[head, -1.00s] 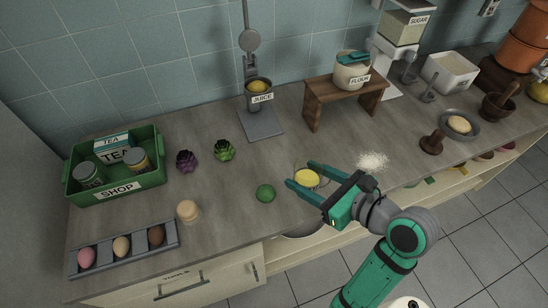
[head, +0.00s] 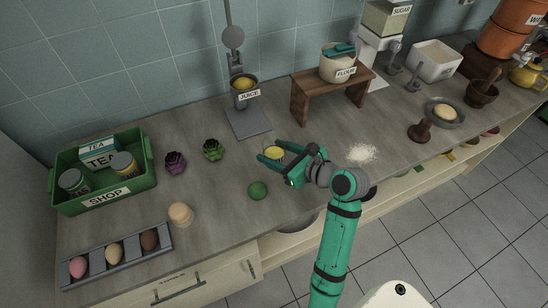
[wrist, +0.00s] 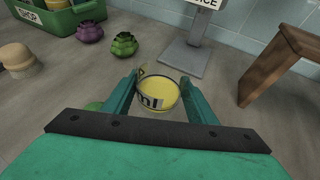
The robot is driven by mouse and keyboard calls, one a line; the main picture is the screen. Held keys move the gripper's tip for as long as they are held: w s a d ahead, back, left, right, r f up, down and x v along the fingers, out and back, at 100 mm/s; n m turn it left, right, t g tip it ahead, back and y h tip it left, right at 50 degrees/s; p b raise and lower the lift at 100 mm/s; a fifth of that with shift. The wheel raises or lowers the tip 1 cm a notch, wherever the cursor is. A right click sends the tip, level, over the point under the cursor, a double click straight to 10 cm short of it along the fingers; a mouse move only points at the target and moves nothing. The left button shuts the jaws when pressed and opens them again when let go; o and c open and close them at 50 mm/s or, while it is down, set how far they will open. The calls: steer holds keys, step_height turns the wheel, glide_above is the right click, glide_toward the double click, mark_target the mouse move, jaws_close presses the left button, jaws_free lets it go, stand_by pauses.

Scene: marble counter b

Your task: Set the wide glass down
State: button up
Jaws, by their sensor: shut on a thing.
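The wide glass (head: 274,153) holds something yellow and carries dark markings on its side. In the wrist view the glass (wrist: 158,96) sits between the two green fingers of my gripper (wrist: 160,100), which is shut on it. The glass looks upright. My gripper (head: 272,156) reaches over the counter (head: 215,225) from the front, in front of the juice press (head: 246,100). I cannot tell whether the glass base touches the counter.
A green ball (head: 258,190) lies just left of my gripper. Green (head: 213,150) and purple (head: 175,162) succulent-like items stand further left. A wooden stand (head: 333,92) with a flour pot is behind right. White powder (head: 361,153) lies to the right.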

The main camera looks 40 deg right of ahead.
steer(key=shift+w+f, duration=0.35)
steer(key=shift+f, duration=0.1)
steer(key=shift+w+d+f, duration=0.1)
steer(key=shift+w+f, duration=0.05)
steer(key=shift+f, duration=1.55)
steer(key=shift+f, duration=0.1)
steer(key=o, duration=1.2)
steer(key=v, duration=1.2)
